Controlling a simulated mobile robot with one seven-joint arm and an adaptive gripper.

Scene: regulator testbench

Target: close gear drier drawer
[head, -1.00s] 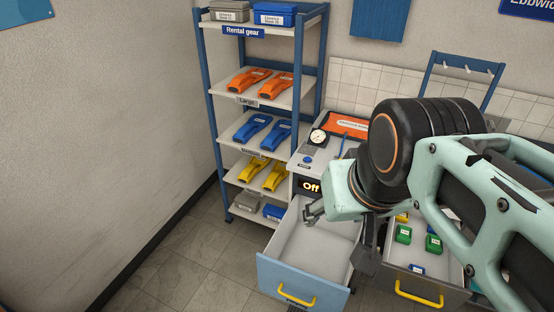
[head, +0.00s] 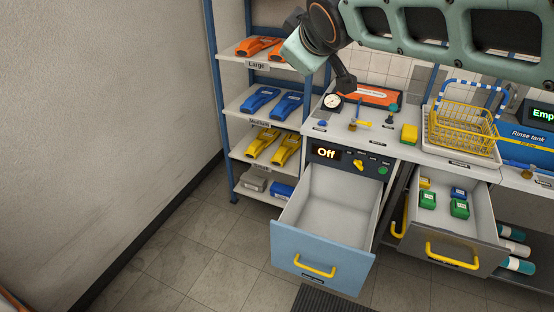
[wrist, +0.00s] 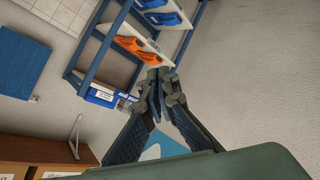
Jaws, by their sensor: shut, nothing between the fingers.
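The gear drier drawer (head: 318,258) has a light blue front with a yellow handle (head: 315,267). In the head view it is pulled well out, and its grey-white inside looks empty. It sits below a dark panel (head: 345,158) whose display reads "Off". My gripper shows in the wrist view (wrist: 160,88) with its two dark fingers together and nothing between them. In the head view my arm's end is at the top, above the counter and well above the drawer, not touching it. The fingers are hard to make out there.
A second drawer (head: 459,252) with green, blue and yellow blocks stands open to the right. A blue-framed shelf (head: 211,60) stands left. The counter (head: 385,144) holds a gauge (head: 332,102) and a yellow basket (head: 462,128). The floor (head: 190,250) left of the drawer is clear.

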